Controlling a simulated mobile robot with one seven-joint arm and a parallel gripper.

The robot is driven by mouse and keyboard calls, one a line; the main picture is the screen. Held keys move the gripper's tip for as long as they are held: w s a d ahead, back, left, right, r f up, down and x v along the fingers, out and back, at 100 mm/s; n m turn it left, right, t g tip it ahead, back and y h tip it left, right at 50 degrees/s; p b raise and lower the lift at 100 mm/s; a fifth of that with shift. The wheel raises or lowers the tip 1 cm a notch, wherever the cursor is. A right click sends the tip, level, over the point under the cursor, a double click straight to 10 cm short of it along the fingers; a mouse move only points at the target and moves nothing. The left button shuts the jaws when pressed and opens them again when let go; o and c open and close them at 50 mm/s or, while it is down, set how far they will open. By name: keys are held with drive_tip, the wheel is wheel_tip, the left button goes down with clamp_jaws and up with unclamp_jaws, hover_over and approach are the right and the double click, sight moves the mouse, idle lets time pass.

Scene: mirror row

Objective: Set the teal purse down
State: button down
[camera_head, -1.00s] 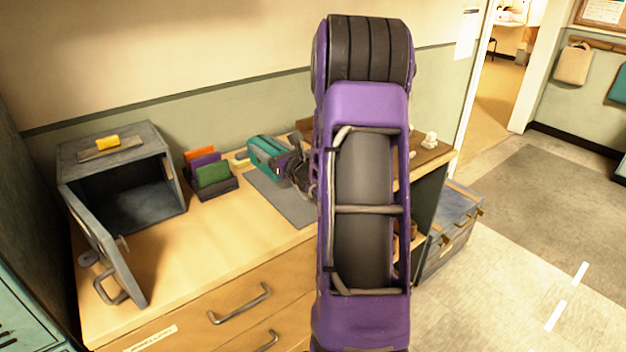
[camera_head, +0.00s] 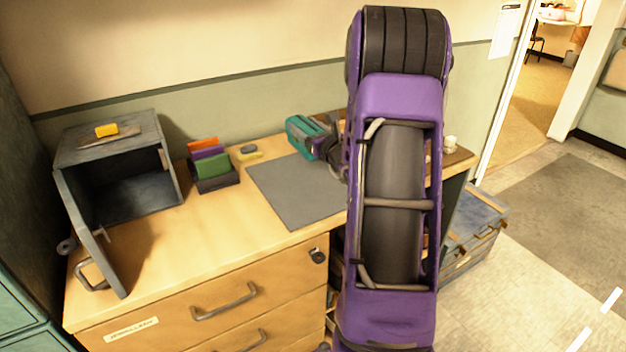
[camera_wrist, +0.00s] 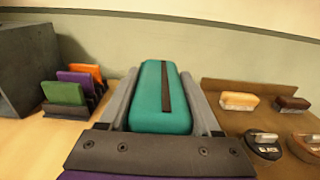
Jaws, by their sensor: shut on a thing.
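The teal purse (camera_head: 303,137) is a rounded block with a dark strip along its top. It also shows in the wrist view (camera_wrist: 152,105), between the two grey fingers. My gripper (camera_head: 325,140) is shut on the purse at the back of the wooden counter, near the wall. The purse is just behind and above the far right of the grey mat (camera_head: 290,195). I cannot tell whether its underside touches anything. Part of my gripper and wrist is hidden behind my purple arm.
An open grey box (camera_head: 160,140) stands at the left with a yellow block (camera_head: 106,131) on top. A rack (camera_head: 215,183) holds orange, purple and green cards. A brown board (camera_wrist: 235,120) with several small items lies right of the purse. The grey mat is bare.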

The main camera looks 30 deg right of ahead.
wheel_tip(320, 180, down, 10)
drive_tip(key=shift+d+r+b, duration=0.1)
drive_tip(key=shift+b, duration=0.35)
drive_tip(key=shift+f, duration=0.3)
drive_tip(key=shift+c, duration=0.4)
unclamp_jaws()
drive_tip(key=shift+r, duration=0.15)
drive_tip(key=shift+r, duration=0.25)
drive_tip(key=s, duration=1.2)
drive_tip(key=shift+a+f, duration=0.2)
drive_tip(key=shift+a, duration=0.15)
